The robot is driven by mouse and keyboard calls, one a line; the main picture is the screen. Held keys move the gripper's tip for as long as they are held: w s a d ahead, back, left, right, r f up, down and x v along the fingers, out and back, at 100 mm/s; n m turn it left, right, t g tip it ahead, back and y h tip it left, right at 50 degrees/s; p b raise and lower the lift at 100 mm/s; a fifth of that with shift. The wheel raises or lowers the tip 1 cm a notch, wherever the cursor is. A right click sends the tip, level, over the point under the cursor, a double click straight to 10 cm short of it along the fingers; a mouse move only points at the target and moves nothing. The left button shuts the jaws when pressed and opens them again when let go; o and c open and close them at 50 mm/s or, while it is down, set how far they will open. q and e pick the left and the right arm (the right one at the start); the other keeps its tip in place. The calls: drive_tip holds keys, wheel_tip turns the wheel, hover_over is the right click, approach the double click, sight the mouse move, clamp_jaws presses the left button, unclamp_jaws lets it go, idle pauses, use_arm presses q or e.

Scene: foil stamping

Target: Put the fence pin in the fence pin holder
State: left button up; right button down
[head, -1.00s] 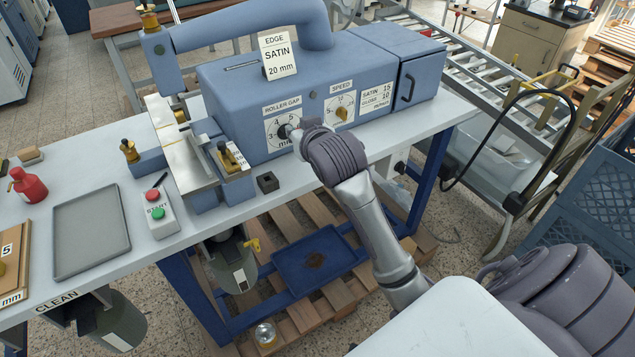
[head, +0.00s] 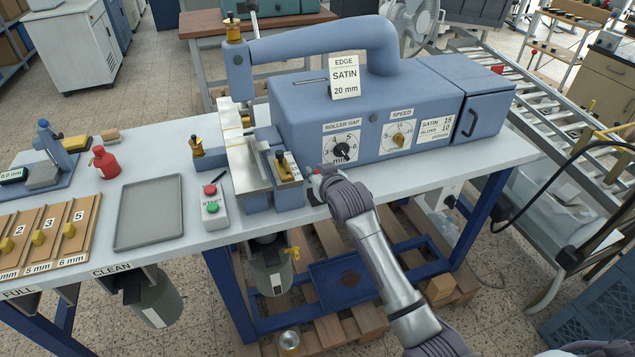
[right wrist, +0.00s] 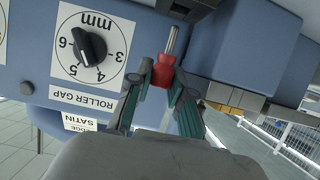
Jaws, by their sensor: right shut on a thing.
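The fence pin has a red handle and a bare metal shaft (right wrist: 163,70). My right gripper (right wrist: 160,84) is shut around the red handle, and the shaft points away from the fingers. In the head view my right gripper (head: 315,182) is low in front of the blue machine, right of the fence block; only a bit of red (head: 316,171) shows there. A dark block, apparently the fence pin holder (right wrist: 192,9), shows at the top edge of the right wrist view, beyond the shaft tip and apart from it. In the head view my arm seems to hide it. My left gripper is out of view.
The blue machine (head: 300,105) with its roller gap dial (head: 342,148) stands close behind the gripper. The fence block with brass knob (head: 287,172) is just left. A start box (head: 210,203) and grey tray (head: 150,212) lie further left on the white table.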

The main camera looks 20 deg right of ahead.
wheel_tip(320, 180, down, 4)
drive_tip(key=shift+r+p, duration=0.25)
drive_tip(key=shift+p, duration=0.1)
drive_tip(key=shift+f, duration=0.15)
drive_tip(key=c, duration=1.3)
unclamp_jaws()
drive_tip(key=shift+f, duration=0.15)
